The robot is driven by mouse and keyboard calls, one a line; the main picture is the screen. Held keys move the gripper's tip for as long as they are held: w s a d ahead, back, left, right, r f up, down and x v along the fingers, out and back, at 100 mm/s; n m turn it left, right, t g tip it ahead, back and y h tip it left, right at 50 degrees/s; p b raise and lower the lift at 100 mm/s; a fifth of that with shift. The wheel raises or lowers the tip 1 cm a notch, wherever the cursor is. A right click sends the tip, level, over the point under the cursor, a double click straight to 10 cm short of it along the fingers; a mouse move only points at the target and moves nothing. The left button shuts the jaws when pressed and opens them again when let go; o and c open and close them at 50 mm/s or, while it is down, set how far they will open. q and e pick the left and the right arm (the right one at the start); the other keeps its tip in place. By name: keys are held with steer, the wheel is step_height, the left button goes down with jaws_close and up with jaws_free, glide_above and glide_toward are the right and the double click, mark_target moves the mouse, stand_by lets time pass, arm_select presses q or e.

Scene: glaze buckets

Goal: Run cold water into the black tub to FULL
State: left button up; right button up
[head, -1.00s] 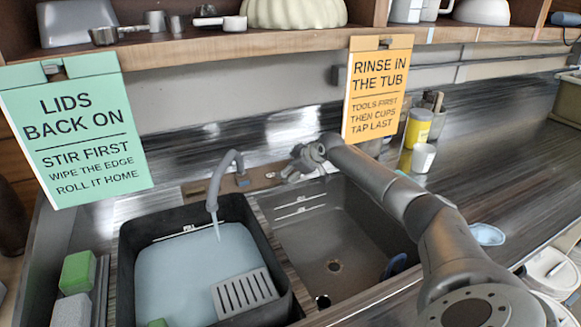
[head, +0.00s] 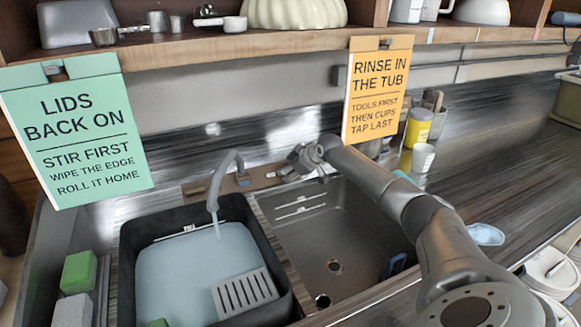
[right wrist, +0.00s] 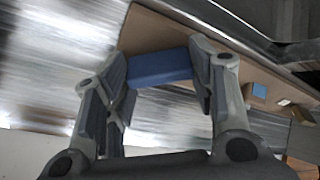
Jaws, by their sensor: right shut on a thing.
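The black tub (head: 130,262) sits in the left basin, holding pale blue water (head: 180,270). A stream runs into it from the grey spout (head: 215,195). The water surface is close under the white line marked FULL (head: 188,230) on the tub's back wall. A slotted grey piece (head: 245,292) shows at the tub's front right. My right gripper (head: 303,160) is at the tap fittings behind the right basin. In the right wrist view its fingers are closed on a blue tap handle (right wrist: 160,68). My left gripper is out of view.
Green and grey sponges (head: 78,270) lie left of the tub. An orange sign (head: 376,90) and a green sign (head: 75,130) hang from the shelf. A yellow jar (head: 418,127) stands right.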

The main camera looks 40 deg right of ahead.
steer(key=m+p, duration=0.2)
steer(key=p, duration=0.1)
steer(key=m+h+p, duration=0.1)
steer(key=m+p, duration=0.1)
steer(key=m, duration=0.1)
steer(key=shift+a+r+p, duration=0.15)
steer(key=shift+r+p, duration=0.05)
steer(key=shift+p, duration=0.2)
steer(key=shift+f+m+h+p, duration=0.2)
steer(key=shift+m+h+p, duration=0.4)
steer(key=shift+m+p, duration=0.9)
steer(key=o, duration=1)
